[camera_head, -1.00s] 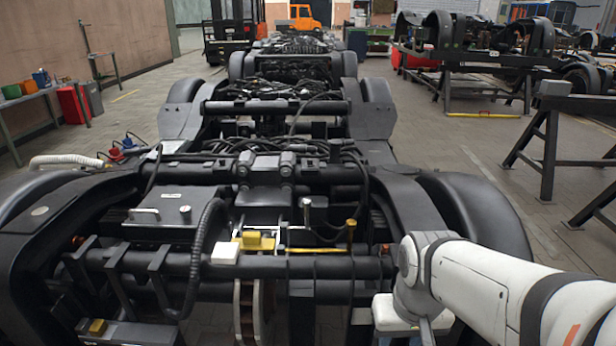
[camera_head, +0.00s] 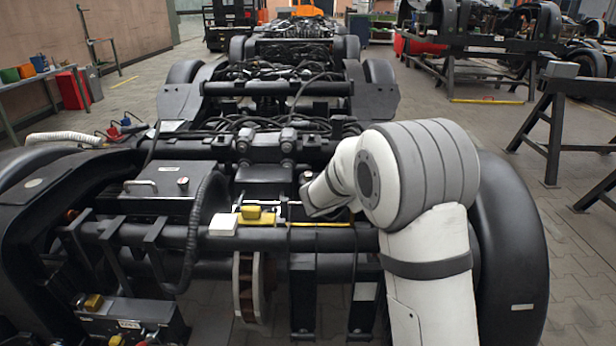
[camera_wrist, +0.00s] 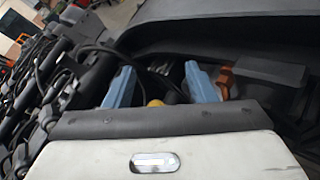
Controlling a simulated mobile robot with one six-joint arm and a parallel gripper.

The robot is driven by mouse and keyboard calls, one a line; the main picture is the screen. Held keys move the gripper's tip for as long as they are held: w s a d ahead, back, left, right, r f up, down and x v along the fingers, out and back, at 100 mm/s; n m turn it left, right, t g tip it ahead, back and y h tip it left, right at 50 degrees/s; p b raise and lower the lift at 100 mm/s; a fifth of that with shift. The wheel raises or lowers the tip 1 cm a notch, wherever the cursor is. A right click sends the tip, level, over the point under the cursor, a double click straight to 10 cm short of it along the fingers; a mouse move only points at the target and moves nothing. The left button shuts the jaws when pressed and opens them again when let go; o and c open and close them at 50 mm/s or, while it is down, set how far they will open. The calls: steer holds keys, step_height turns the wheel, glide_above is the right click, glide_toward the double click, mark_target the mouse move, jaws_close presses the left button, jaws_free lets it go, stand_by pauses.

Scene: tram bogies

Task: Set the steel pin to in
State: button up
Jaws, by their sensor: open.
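My gripper (camera_wrist: 158,72) shows two blue fingers held apart in the wrist view, with nothing clasped between them. A round yellow knob (camera_wrist: 155,103) shows low between the fingers, beyond the dark wrist edge. In the head view my arm bends over the right of the bogie frame, and my fingers cannot be made out there. A small upright pin with a pale head (camera_head: 306,178) stands just left of my wrist; I cannot tell for sure that it is the steel pin. A yellow block (camera_head: 258,216) sits to its left on the cross beam. My arm covers the area right of it.
A white block (camera_head: 223,225) sits beside the yellow one. A ribbed black hose (camera_head: 193,235) and a grey box with a handle (camera_head: 160,185) lie further left. Curved black fenders flank the bogie. An orange part (camera_wrist: 225,78) shows right of my fingers.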

steer(key=w+a+f+n+t+y+b, duration=0.1)
steer(key=w+a+f+n+t+y, duration=0.25)
steer(key=w+a+n, duration=0.45)
steer(key=n+t+y, duration=0.2)
steer(key=n+t, duration=0.1)
steer(key=n, duration=0.1)
glide_toward(309, 172)
steer(key=x, duration=0.3)
steer(key=shift+w+d+f+b, duration=0.15)
steer(key=shift+w+f+b, duration=0.05)
steer(key=shift+b, duration=0.15)
steer(key=shift+w+y, duration=0.3)
steer(key=shift+y, duration=0.05)
steer(key=shift+w+d+b, duration=0.25)
steer(key=shift+w+b, duration=0.05)
steer(key=shift+w, duration=0.85)
steer(key=shift+w+d+b, duration=0.2)
steer(key=shift+w+b, duration=0.15)
steer(key=shift+w, duration=0.85)
steer(key=shift+w+d+b, duration=0.25)
steer(key=shift+w+b, duration=0.05)
steer(key=shift+w, duration=0.85)
steer(key=shift+c, duration=0.2)
jaws_close()
